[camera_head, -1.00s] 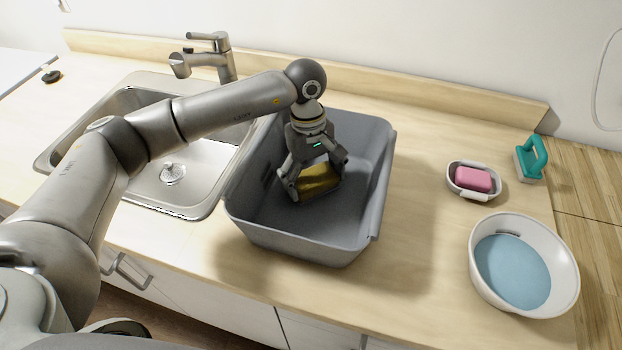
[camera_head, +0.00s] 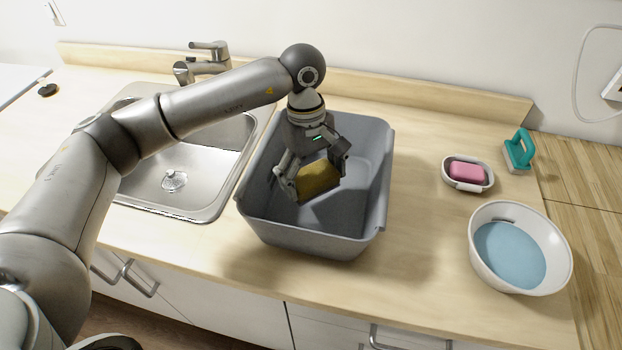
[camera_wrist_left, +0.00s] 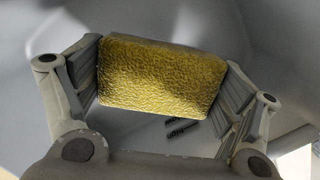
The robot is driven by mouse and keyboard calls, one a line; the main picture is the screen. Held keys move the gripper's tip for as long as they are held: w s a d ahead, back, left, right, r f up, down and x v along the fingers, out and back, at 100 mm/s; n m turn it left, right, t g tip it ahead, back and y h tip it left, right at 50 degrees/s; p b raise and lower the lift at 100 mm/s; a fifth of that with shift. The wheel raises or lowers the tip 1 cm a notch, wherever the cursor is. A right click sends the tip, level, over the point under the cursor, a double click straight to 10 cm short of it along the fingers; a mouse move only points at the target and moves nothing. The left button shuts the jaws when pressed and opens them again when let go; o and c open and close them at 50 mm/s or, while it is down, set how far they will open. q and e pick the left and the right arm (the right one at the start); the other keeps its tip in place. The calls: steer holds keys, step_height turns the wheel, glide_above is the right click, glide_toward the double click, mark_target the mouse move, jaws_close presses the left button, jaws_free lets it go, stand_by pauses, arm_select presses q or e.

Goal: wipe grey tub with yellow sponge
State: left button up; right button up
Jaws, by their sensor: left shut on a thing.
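The grey tub (camera_head: 312,243) stands on the counter to the right of the sink. My left gripper (camera_head: 316,184) reaches down inside it and is shut on the yellow sponge (camera_head: 318,177). In the left wrist view the sponge (camera_wrist_left: 162,78) sits between both finger pads of my left gripper (camera_wrist_left: 165,88), with the tub's grey inside (camera_wrist_left: 200,145) behind it. The sponge is tilted in the head view. I cannot tell whether it touches the tub. My right gripper is not in view.
The metal sink (camera_head: 200,203) with its faucet (camera_head: 205,62) lies left of the tub. To the right are a pink soap (camera_head: 467,172) in a white dish (camera_head: 470,187), a teal-handled brush (camera_head: 519,152) and a white basin of blue water (camera_head: 556,250). The counter between is clear.

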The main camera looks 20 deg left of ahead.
arm_select(q)
steer(key=shift+r+p, duration=0.3)
steer(key=shift+r, duration=0.85)
